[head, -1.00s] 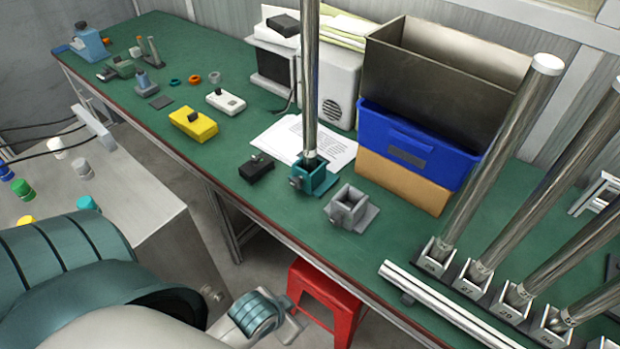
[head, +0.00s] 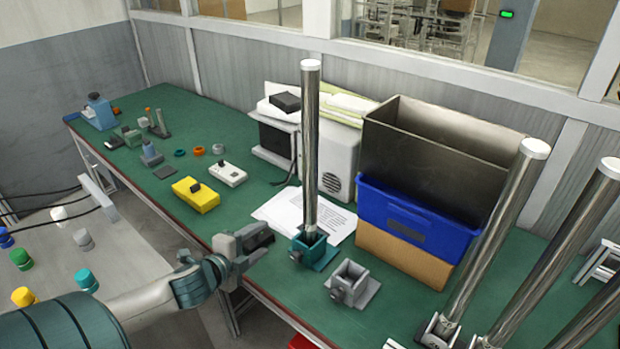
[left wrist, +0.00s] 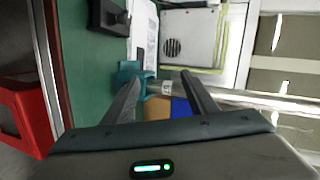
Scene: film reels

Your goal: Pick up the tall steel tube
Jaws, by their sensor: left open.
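A tall steel tube (head: 310,150) with a white cap stands upright in a teal holder (head: 316,250) on the green bench. The tube also shows in the left wrist view (left wrist: 245,97), lying sideways across the picture, with the teal holder (left wrist: 127,72) at its lower end. My left gripper (head: 264,246) is open and empty, just left of the teal holder and low beside the tube. In the left wrist view the two fingers (left wrist: 160,80) are spread, with the tube's lower part seen ahead between them. My right gripper is not in view.
An empty grey holder (head: 352,285) stands right of the teal one. A blue bin (head: 390,210) stands behind it. More steel tubes (head: 490,240) lean at the right. A yellow box (head: 196,195) and papers (head: 285,212) lie on the bench (head: 235,140).

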